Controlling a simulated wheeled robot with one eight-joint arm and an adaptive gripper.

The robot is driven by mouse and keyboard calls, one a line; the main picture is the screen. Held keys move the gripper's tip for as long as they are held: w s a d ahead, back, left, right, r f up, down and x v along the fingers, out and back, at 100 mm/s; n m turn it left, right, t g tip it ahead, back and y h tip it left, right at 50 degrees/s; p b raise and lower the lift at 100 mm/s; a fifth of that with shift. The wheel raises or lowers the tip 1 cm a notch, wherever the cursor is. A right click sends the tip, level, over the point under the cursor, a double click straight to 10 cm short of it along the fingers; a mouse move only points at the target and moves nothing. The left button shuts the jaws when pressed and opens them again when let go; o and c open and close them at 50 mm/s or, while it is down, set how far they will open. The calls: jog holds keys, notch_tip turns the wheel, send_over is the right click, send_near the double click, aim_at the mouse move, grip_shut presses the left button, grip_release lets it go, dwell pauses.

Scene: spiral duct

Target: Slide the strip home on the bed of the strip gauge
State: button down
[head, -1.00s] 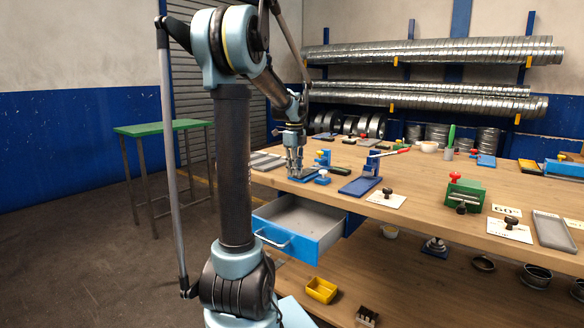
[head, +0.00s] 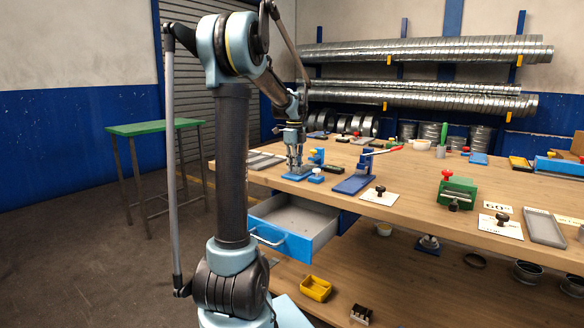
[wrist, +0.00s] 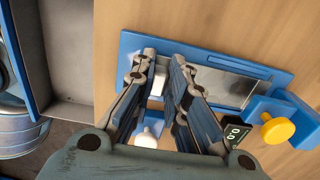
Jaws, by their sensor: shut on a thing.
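The strip gauge has a flat blue bed (wrist: 265,70), which also shows in the head view (head: 294,178) near the bench's front left edge. A shiny metal strip (wrist: 222,86) lies along the bed in the wrist view. A blue end block with a yellow knob (wrist: 277,131) stands at the bed's right end. My gripper (wrist: 162,62) points down over the bed's left part, its two fingers close together. It also shows in the head view (head: 294,168). It is shut on the strip near its left end; the fingers hide the exact contact and that end.
A small black readout (wrist: 235,133) and a white knob (wrist: 148,137) sit on the gauge's near side. An open drawer (head: 285,238) juts out below the bench edge. A blue stand with a red-handled lever (head: 355,184) is to the right.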

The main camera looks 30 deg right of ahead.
jog(key=shift+w+d+f, duration=0.1)
jog(key=shift+w+d, duration=0.05)
jog(key=shift+d, duration=0.1)
dwell(0.6)
jog(key=c, duration=1.5)
grip_release()
jog(key=o, duration=0.6)
jog(key=shift+c, duration=0.2)
jog(key=shift+r, duration=3.5)
